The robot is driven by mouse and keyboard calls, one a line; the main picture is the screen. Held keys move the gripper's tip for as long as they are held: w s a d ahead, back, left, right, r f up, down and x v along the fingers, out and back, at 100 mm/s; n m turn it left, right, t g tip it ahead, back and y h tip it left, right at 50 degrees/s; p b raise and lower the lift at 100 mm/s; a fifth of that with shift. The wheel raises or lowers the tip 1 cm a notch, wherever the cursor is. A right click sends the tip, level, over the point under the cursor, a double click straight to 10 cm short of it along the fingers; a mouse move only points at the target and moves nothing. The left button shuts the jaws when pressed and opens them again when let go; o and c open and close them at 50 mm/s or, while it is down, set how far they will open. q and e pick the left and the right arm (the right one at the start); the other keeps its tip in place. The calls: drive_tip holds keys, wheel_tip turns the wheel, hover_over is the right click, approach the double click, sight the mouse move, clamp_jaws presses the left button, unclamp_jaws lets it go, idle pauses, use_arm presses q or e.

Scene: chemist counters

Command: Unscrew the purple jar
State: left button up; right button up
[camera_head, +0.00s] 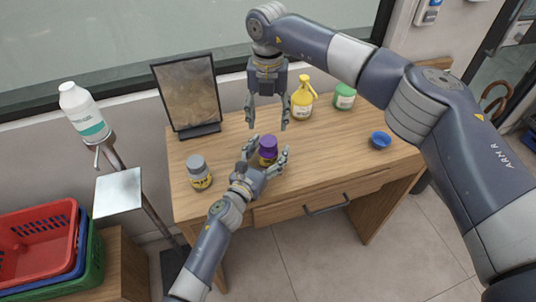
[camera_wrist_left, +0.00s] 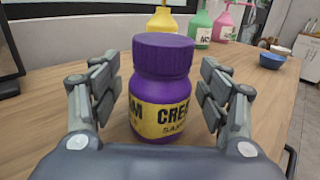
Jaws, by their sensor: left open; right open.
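The purple jar (camera_head: 268,146) stands upright on the wooden counter, with a purple lid on top and a yellow label. In the left wrist view the jar (camera_wrist_left: 163,88) stands between the open fingers, with a gap on each side. My left gripper (camera_head: 265,153) is open around the jar's body, low over the counter. My right gripper (camera_head: 268,121) is open and empty, pointing down above the jar and a little behind it in the picture. The purple lid (camera_wrist_left: 163,50) sits on the jar.
A grey-capped jar (camera_head: 199,172) stands to the left. A framed panel (camera_head: 188,92), a yellow bottle (camera_head: 302,101) and a green container (camera_head: 344,97) stand at the back. A blue bowl (camera_head: 380,140) is at the right. The wooden counter (camera_head: 335,147) has free room between.

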sight(268, 140)
use_arm(q)
drive_tip(key=shift+w, duration=0.1)
use_arm(e)
drive_tip(key=shift+w+f, duration=0.1)
use_arm(q)
drive_tip(key=shift+d+f, duration=0.1)
drive_tip(key=shift+c, duration=0.6)
use_arm(e)
drive_tip(key=shift+d, duration=0.1)
use_arm(q)
clamp_jaws()
use_arm(e)
drive_tip(key=m, duration=0.4)
drive_tip(key=shift+m, duration=0.4)
drive_tip(key=m, duration=0.4)
drive_tip(key=shift+m, duration=0.4)
drive_tip(key=m, duration=0.4)
drive_tip(key=shift+m, duration=0.4)
drive_tip(key=m, duration=0.3)
drive_tip(key=shift+m, duration=0.4)
drive_tip(key=shift+f, duration=4)
